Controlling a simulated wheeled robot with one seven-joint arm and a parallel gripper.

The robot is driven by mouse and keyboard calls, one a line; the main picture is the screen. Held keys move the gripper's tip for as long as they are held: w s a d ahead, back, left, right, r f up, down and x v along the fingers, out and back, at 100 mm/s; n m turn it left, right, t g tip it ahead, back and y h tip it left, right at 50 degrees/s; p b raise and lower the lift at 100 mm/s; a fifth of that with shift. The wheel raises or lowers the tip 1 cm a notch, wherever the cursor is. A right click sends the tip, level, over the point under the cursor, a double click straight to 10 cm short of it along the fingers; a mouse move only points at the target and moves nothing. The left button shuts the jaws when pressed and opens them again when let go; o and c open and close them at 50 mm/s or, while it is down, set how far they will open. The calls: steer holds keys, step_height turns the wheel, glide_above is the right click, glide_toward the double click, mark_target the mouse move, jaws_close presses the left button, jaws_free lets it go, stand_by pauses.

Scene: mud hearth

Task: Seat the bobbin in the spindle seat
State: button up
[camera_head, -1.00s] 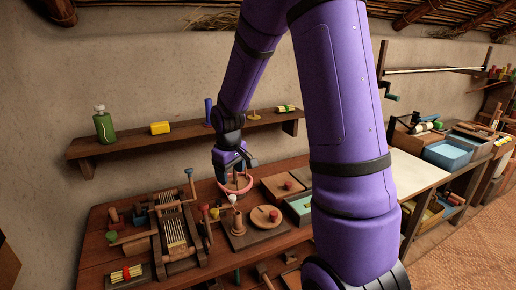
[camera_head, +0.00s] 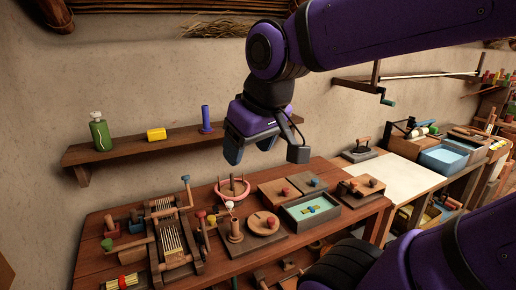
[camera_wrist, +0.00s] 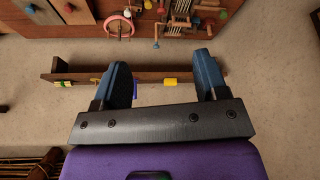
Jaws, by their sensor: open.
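My gripper (camera_head: 266,150) is open and empty, raised in front of the wall above the bench. Its two blue-grey fingers also show wide apart in the wrist view (camera_wrist: 165,75). On the bench below and left stands a pink ring with an upright pin (camera_head: 232,188); it also shows at the top of the wrist view (camera_wrist: 119,27). I cannot tell which piece is the bobbin or which is the spindle seat.
The wall shelf (camera_head: 140,150) holds a green bottle (camera_head: 99,132), a yellow block (camera_head: 156,134) and a blue upright post (camera_head: 206,118). A loom-like frame (camera_head: 172,235) fills the bench's left. A tray (camera_head: 310,210) and lidded boxes stand right. A pale board (camera_head: 400,178) lies clear.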

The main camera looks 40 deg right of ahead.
steer(key=s, duration=0.3)
steer(key=shift+a+r, duration=0.25)
steer(key=shift+a, duration=0.05)
